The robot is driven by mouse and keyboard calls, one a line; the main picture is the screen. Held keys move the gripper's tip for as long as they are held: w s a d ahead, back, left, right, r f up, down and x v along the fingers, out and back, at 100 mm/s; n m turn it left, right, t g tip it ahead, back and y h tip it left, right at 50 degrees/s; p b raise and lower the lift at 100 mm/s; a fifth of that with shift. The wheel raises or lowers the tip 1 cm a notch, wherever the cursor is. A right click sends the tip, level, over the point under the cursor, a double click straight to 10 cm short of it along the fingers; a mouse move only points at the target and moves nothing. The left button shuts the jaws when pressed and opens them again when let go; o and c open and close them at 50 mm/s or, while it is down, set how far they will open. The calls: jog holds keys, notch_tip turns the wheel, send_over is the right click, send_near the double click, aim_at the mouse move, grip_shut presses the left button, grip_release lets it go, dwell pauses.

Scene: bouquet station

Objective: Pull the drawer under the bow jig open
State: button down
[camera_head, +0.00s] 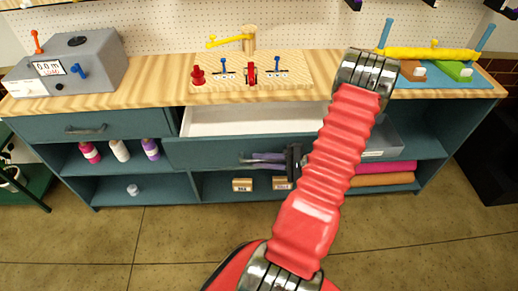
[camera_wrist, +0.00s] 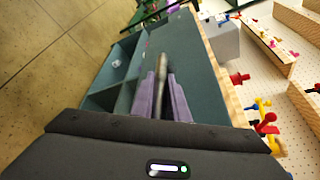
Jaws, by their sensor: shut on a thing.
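The drawer (camera_head: 205,154) under the wooden pegged board (camera_head: 290,78) stands out from the teal bench, with its pale inside (camera_head: 240,122) showing. I take this board, with its red and blue pegs, for the bow jig. My gripper (camera_head: 250,160) is at the drawer's front, partly covered by my red arm. In the wrist view, its purple fingers (camera_wrist: 162,80) are shut on the dark bar handle (camera_wrist: 162,67), one on each side. The drawer front (camera_wrist: 190,60) also fills the middle of that view. The drawer's right part is hidden behind my arm.
A second drawer (camera_head: 92,126) at the left is shut. Bottles (camera_head: 120,150) and small boxes (camera_head: 242,184) stand on the shelves below. A grey machine (camera_head: 75,62) stands on the bench at left. The tiled floor (camera_head: 140,240) in front is clear.

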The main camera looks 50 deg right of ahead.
jog(key=shift+s+a, duration=1.2)
jog(key=c, duration=2)
grip_release()
jog(key=v, duration=1.3)
jog(key=shift+s, duration=0.35)
jog(key=shift+r, duration=0.1)
